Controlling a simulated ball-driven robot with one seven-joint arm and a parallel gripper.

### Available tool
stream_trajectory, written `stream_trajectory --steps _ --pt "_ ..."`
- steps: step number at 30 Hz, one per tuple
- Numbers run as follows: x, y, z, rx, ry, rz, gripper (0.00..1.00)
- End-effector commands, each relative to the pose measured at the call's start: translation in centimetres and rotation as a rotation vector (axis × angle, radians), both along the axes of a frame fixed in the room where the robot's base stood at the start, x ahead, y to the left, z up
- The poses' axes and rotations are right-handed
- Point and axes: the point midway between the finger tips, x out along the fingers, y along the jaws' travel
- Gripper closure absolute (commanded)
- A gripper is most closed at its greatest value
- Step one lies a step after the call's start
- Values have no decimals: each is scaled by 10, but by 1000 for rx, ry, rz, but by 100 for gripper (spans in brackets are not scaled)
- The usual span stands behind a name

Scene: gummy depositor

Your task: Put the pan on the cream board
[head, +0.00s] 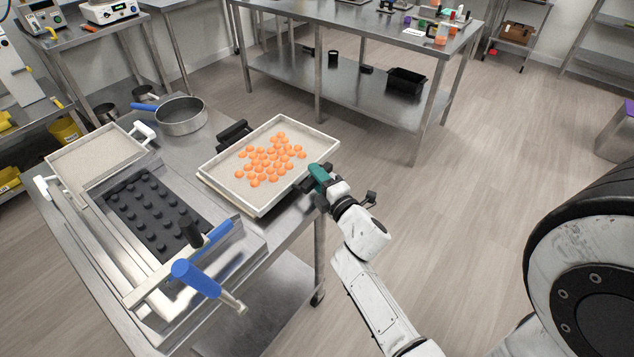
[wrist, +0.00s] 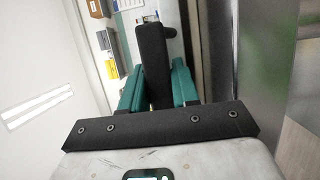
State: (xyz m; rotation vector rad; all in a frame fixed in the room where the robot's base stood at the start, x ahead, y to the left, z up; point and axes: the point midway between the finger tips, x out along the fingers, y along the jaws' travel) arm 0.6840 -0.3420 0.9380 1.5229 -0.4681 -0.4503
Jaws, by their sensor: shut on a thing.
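My gripper (head: 318,177), with teal fingers, is at the right side of a shallow, light-rimmed rectangular tray (head: 240,206). It is shut on the tray's near black handle (head: 299,189); the wrist view shows a black bar (wrist: 154,65) between the fingers. The tray holds many orange gummies (head: 268,160) on a cream surface and has another black handle (head: 233,132) at its far side. A round steel pan (head: 182,117) with a blue handle stands behind it, apart from my gripper. Another cream-surfaced, light-rimmed tray or board (head: 97,160) lies at the far left. I cannot tell whether the held tray touches the surface below.
A black plate of round knobs (head: 153,215) and a blue-handled lever (head: 195,279) stand on the steel table (head: 282,231) left of the held tray. A second steel table (head: 350,25) is behind, with small items. Open floor (head: 430,190) lies to the right.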

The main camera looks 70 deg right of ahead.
Motion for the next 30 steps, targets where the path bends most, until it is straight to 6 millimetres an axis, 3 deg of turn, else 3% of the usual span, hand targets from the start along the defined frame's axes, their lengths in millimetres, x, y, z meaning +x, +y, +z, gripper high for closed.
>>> stream_trajectory --steps 14,15,23,30 --pt "1 0 -11 -3 -4 1 100" --pt "0 0 -13 -1 -1 0 68" --pt "0 0 -12 -1 -1 0 45" --pt "0 0 -11 -1 -1 0 45"
